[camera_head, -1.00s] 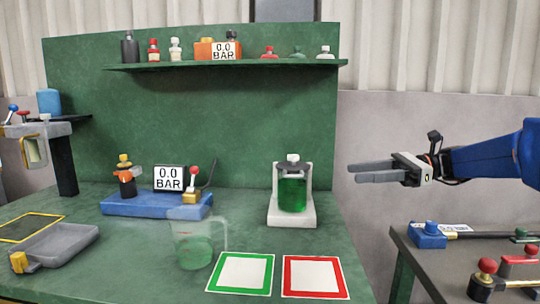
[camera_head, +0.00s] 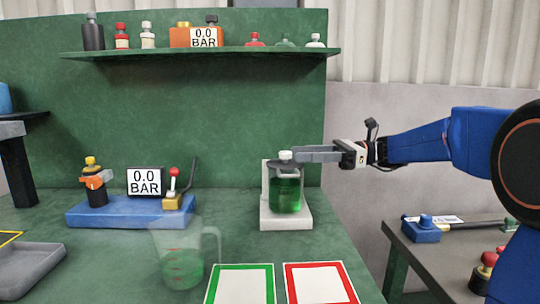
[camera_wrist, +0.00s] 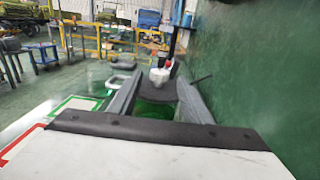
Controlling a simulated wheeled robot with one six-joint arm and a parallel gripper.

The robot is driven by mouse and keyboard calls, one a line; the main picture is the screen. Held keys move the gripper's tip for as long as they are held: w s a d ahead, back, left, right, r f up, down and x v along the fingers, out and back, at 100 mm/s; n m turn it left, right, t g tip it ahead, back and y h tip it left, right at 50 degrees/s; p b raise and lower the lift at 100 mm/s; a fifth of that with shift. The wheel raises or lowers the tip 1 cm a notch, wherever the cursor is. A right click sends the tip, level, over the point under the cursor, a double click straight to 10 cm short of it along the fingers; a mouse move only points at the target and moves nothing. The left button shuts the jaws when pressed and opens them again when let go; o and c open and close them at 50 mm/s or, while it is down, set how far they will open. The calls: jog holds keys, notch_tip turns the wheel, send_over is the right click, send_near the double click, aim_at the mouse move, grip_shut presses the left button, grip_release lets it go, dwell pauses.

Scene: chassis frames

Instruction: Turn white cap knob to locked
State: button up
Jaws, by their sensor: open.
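The white cap knob (camera_head: 285,155) sits on top of a clear jar of green liquid (camera_head: 286,192). The jar stands in a white holder (camera_head: 288,218) on the green bench. My gripper (camera_head: 296,154) reaches in from the right, level with the knob, its fingertips at the knob in the head view. In the wrist view my gripper (camera_wrist: 155,85) has its two fingers spread, with the white knob (camera_wrist: 160,76) between them near the tips. Whether the fingers touch the knob cannot be told. The green liquid (camera_wrist: 155,110) shows below. No lock marking is readable.
A blue base (camera_head: 130,211) with a gauge reading 0.0 BAR (camera_head: 146,181) stands to the left. A clear beaker (camera_head: 183,255) stands in front. Green-framed (camera_head: 240,285) and red-framed (camera_head: 320,284) cards lie at the front. A shelf (camera_head: 200,52) runs above.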

aim_at(270, 163)
jog(key=a, duration=0.9)
jog(key=shift+s+a, duration=0.1)
jog(key=shift+s, duration=0.15)
